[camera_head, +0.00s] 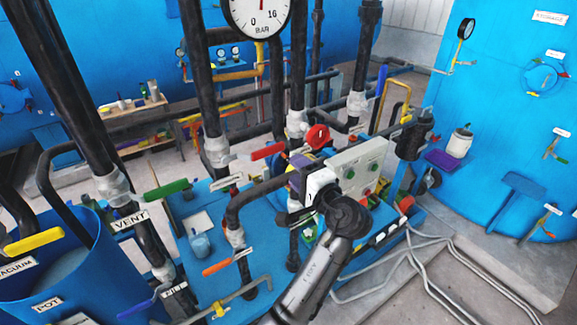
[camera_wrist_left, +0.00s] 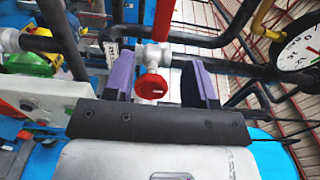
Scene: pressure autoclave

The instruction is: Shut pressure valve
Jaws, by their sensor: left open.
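A red round knob (camera_head: 317,135) on a white valve body stands among the pipes in the middle of the head view. A red lever handle (camera_head: 268,150) lies just left of it. My left gripper (camera_head: 301,166) is close to the knob, partly hidden by its own wrist. In the left wrist view its two purple fingers (camera_wrist_left: 162,82) are open, with the red knob (camera_wrist_left: 152,87) showing in the gap between them. A red bar (camera_wrist_left: 163,20) shows above the knob there. I cannot tell whether the fingers touch anything. My right gripper is not in view.
A pressure gauge (camera_head: 257,14) hangs above. Black pipes (camera_head: 200,80) stand close around the gripper. A control panel (camera_head: 357,172) is just right of it. Green (camera_head: 167,190) and orange (camera_head: 228,262) lever handles are to the left. A blue tank (camera_head: 500,120) stands at right.

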